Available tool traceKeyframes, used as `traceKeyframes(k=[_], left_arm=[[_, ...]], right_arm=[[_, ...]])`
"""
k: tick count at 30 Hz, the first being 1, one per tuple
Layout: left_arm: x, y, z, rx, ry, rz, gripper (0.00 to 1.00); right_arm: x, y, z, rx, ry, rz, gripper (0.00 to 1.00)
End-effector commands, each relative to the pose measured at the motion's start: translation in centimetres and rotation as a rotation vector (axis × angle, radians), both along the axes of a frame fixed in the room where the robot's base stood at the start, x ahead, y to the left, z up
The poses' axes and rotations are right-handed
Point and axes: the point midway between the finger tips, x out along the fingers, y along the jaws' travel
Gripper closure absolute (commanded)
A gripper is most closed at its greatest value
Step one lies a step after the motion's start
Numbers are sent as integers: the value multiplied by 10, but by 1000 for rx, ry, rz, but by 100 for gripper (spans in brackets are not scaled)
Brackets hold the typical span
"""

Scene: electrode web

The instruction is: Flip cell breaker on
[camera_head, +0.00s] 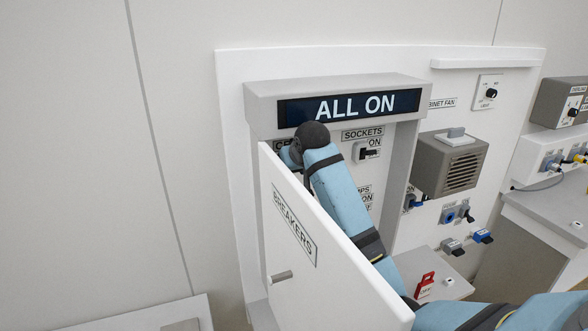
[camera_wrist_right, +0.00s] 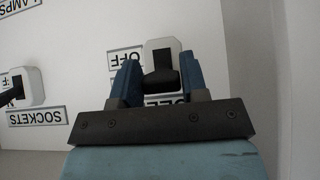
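The breaker box (camera_head: 258,210) is open, and its display (camera_head: 349,107) reads "ALL ON". The cell breaker (camera_wrist_right: 161,55) is a white switch with a black lever (camera_wrist_right: 160,84), seen upside down in the right wrist view. My right gripper (camera_wrist_right: 158,80) is open, with one blue finger on each side of that lever. Contact with the lever cannot be told. In the head view the door and my right arm hide the cell breaker and most of the gripper. The breaker's label is partly covered by the gripper. My left gripper is not in view.
The open door (camera_head: 320,255), marked "BREAKERS", stands in front of the box's left side. The sockets breaker (camera_head: 367,152) has its lever beside "ON". A grey vented box (camera_head: 450,165) and a red tag (camera_head: 425,284) are to the right.

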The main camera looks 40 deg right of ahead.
Motion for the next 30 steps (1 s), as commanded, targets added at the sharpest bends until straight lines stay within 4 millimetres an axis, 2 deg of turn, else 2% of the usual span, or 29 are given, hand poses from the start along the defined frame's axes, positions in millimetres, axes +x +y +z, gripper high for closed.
traceKeyframes(k=[1,3,11,15,19,24,30], left_arm=[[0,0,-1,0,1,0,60],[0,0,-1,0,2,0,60],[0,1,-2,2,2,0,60],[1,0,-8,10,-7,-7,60],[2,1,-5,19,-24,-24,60],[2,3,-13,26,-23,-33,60],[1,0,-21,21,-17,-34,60]], right_arm=[[0,0,1,0,-1,0,48],[0,0,0,0,-1,0,36],[0,0,0,0,-1,0,36],[-7,1,7,-1,-5,0,36],[-30,7,6,-1,-3,1,36],[-68,17,6,-1,-3,1,36],[-105,25,8,-1,-3,1,36]])
